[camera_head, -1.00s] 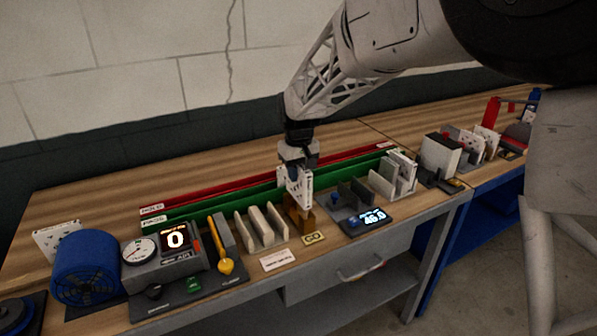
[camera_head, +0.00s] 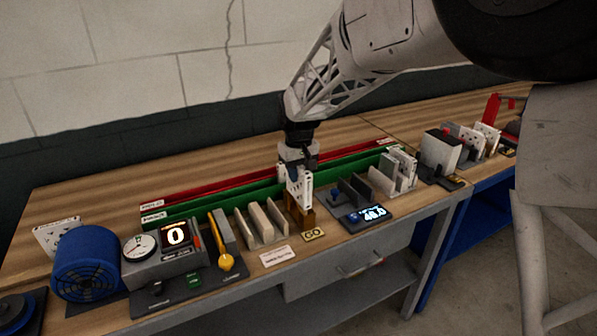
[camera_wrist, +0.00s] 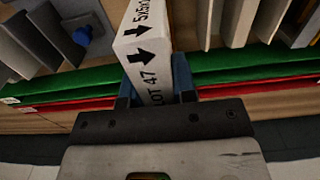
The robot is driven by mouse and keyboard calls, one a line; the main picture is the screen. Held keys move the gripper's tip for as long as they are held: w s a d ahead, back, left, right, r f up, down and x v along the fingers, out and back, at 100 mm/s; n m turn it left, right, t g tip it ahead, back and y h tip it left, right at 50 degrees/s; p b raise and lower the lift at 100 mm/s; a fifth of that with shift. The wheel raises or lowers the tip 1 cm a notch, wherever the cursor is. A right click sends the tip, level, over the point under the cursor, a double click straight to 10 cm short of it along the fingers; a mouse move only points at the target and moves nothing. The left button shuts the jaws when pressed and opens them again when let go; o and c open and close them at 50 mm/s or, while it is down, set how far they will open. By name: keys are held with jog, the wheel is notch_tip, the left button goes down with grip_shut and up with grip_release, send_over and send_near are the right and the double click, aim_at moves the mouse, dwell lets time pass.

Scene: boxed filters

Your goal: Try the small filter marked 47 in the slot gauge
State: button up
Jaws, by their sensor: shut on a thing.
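My gripper (camera_head: 297,170) is shut on a small white filter (camera_head: 300,190) with dark marks, held upright. In the wrist view the same filter (camera_wrist: 143,30) shows "LOT 47", arrows and a partly cut-off size print, between the blue fingers of my gripper (camera_wrist: 153,88). The slot gauge (camera_head: 306,222) is a brown block with a "GO" plate (camera_head: 313,234) in front of it. The filter's lower end is at the top of the gauge, partly overlapping it in the picture. I cannot tell whether it is inside the slot.
A grey rack with upright dividers (camera_head: 262,222) stands left of the gauge. A dark stand with a lit display (camera_head: 374,214) is on the right, near a rack of white filters (camera_head: 402,168). Green (camera_head: 225,197) and red (camera_head: 222,183) rails run behind.

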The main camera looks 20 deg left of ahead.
jog(key=shift+f, duration=1)
dwell(1.8)
jog(key=shift+r, duration=0.3)
jog(key=shift+r, duration=1.45)
jog(key=shift+r, duration=0.4)
jog(key=shift+r, duration=1.85)
jog(key=shift+a, duration=0.1)
